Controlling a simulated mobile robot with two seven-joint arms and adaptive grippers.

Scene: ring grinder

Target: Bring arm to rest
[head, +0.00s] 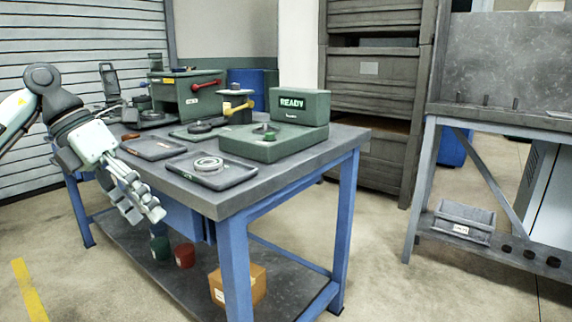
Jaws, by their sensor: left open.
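My left arm (72,125) comes in from the left. Its gripper (144,214) hangs open and empty, pointing down, in front of the workbench's left front edge. The grey bench top (262,182) stands on blue legs behind it. My right arm and gripper are not in view.
On the bench are a tray with metal rings (208,165), an empty-looking tray (152,148), a green unit with a READY display (300,104) and a green box with a red lever (187,93). A cardboard box (238,284) sits on the lower shelf.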

